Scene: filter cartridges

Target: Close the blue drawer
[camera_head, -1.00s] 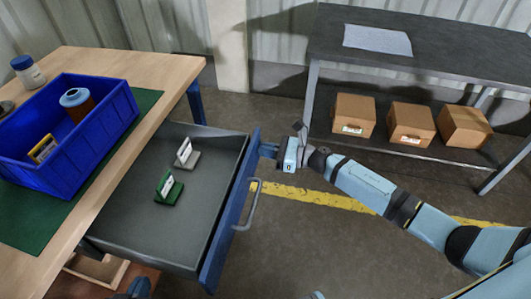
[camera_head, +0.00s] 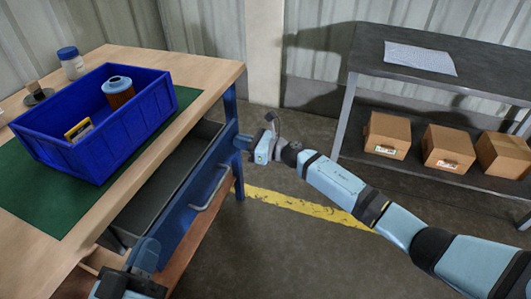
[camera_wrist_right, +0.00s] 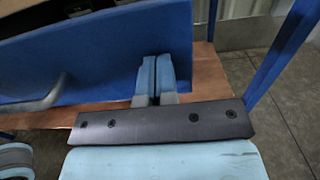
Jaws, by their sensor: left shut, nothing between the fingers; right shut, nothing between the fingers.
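The blue drawer (camera_head: 183,207) is partly open under the workbench. My right gripper (camera_head: 243,142) is shut and empty at the far end of the drawer front. In the right wrist view, its closed fingertips (camera_wrist_right: 155,70) are against or very close to the blue front (camera_wrist_right: 100,55), to the right of the handle (camera_wrist_right: 35,103). My left gripper (camera_head: 145,256) is shut and empty near the drawer's near end.
A blue bin (camera_head: 95,150) holding a brown cartridge (camera_head: 119,95) stands on the green mat (camera_head: 45,205) on the workbench (camera_head: 205,72). A grey shelf table (camera_head: 440,75) with cardboard boxes (camera_head: 388,135) stands at right. The floor between is clear.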

